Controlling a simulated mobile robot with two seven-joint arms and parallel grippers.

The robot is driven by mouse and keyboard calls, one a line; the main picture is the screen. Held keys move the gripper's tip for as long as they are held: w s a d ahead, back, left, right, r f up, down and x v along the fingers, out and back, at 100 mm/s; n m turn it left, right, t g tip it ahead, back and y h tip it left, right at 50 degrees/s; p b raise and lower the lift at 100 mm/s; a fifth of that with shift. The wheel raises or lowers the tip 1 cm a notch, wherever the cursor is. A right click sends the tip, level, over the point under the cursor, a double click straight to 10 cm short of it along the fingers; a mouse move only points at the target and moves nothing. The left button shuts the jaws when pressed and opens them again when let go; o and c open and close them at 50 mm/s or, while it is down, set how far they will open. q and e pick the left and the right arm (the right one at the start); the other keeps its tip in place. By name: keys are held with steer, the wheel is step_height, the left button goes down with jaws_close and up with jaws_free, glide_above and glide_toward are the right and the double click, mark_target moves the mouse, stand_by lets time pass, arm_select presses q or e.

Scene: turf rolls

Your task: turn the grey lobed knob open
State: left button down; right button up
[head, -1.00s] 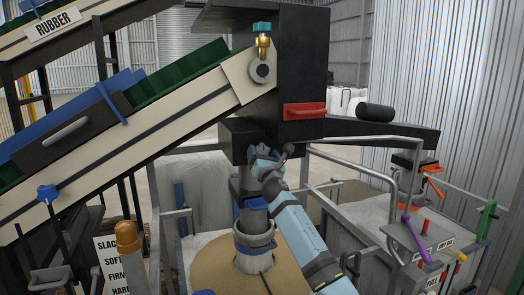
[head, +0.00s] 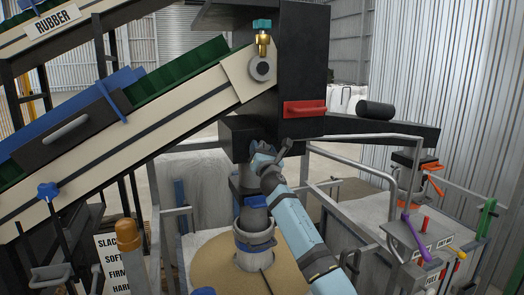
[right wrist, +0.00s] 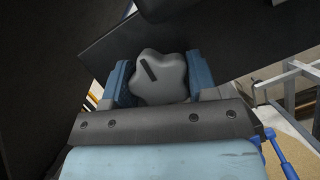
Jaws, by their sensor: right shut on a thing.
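The grey lobed knob (right wrist: 163,88) shows in the right wrist view, with a dark slanted mark on its face. My right gripper (right wrist: 160,76) has one blue finger on each side of the knob and is shut on it. In the head view my right gripper (head: 262,150) is up at the lower part of the black housing (head: 303,70), above the grey pipe (head: 255,225). The knob cannot be made out there behind my gripper. My left gripper is not in view.
A sloping cream conveyor (head: 130,140) fills the left. A red handle (head: 305,108) is on the black housing above my right gripper. Grey rails (head: 375,172) stand to the right of my arm. A green-topped brass valve (head: 262,40) sits higher up.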

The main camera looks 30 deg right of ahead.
steer(key=shift+m, duration=0.3)
steer(key=m+h, duration=0.1)
steer(key=m, duration=0.1)
steer(key=m+g, duration=0.1)
steer(key=shift+m+g+h+b, duration=0.3)
steer(key=shift+m+h, duration=0.1)
steer(key=m+g, duration=0.1)
steer(key=m, duration=0.1)
steer(key=m+h, duration=0.1)
steer(key=m, duration=0.1)
steer(key=shift+a+r+m+g, duration=0.1)
steer(key=shift+m+g, duration=0.3)
steer(key=m+g+p, duration=0.1)
steer(key=m, duration=0.2)
steer(key=m+g+p, duration=0.1)
steer(key=m+p, duration=0.1)
steer(key=m, duration=0.1)
steer(key=shift+r+m+g, duration=0.1)
steer(key=shift+m+g, duration=0.2)
steer(key=shift+m+g+p, duration=0.3)
steer(key=shift+m+p, duration=0.2)
steer(key=shift+m, duration=0.4)
steer(key=shift+m+y, duration=0.3)
steer(key=shift+m, duration=0.2)
steer(key=shift+p, duration=0.3)
